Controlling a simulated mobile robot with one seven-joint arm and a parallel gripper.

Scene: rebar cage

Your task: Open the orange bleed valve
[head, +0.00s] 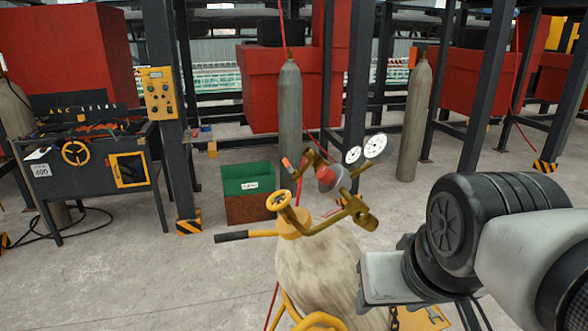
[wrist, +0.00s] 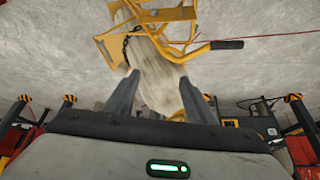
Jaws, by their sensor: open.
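A pale gas cylinder (head: 325,262) stands in a yellow trolley with yellow-orange brass fittings on top. A yellow-orange handwheel (head: 279,200) is at the left of the fittings, and a small orange-red tipped part (head: 288,165) sticks up behind it. I cannot tell which is the bleed valve. A red-faced regulator (head: 331,178) carries two white gauges (head: 375,146). My gripper (wrist: 158,77) is open and empty in the wrist view. The cylinder (wrist: 157,88) shows beyond and between its fingers; no contact is clear. The fittings are not clearly seen there.
The trolley's black-gripped handle (head: 232,237) sticks out left; it also shows in the wrist view (wrist: 226,44). A workbench (head: 85,150) is at left. Floor at front left is clear.

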